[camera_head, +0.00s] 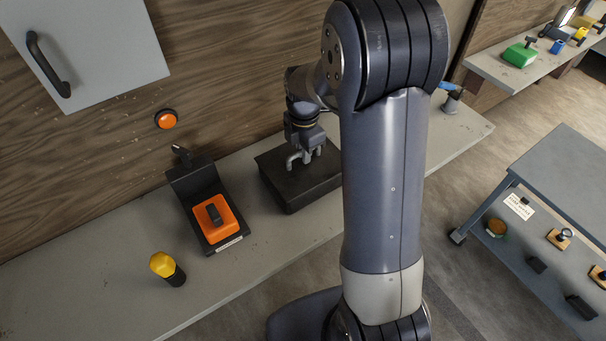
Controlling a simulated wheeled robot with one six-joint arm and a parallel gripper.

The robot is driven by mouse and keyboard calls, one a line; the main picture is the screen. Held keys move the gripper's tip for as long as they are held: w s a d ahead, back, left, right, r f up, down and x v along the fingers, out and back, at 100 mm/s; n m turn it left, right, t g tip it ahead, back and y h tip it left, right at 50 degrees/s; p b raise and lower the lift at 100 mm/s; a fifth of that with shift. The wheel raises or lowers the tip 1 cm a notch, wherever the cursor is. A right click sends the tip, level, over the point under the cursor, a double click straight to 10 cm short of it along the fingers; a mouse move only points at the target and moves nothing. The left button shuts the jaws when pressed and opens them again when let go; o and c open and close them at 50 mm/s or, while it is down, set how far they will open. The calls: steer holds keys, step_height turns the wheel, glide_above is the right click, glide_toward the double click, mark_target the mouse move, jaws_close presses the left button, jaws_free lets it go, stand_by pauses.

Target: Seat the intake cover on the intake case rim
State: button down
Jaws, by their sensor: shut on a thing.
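A dark, flat-topped box (293,194) stands on the bench to the left of my arm. I take it to be the intake case with the dark intake cover (318,174) at its top. My gripper (300,160) points down at the top of it, towards the back, and is shut on what looks like the cover's grip. The held part is tiny and mostly hidden by the fingers. I cannot tell whether the cover touches the rim all round or sits slightly off it. My arm hides the box's right end.
An orange block with a black handle (214,217) sits on a black stand (186,181) to the left. An orange wall button (166,119) and a grey cabinet (105,50) are behind. Bare bench (90,270) lies at left.

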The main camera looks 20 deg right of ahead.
steer(key=shift+f, duration=0.35)
stand_by(0.6)
steer(key=c, duration=1.4)
jaws_free()
steer(key=o, duration=0.4)
steer(key=shift+o, duration=0.5)
steer(key=o, duration=0.9)
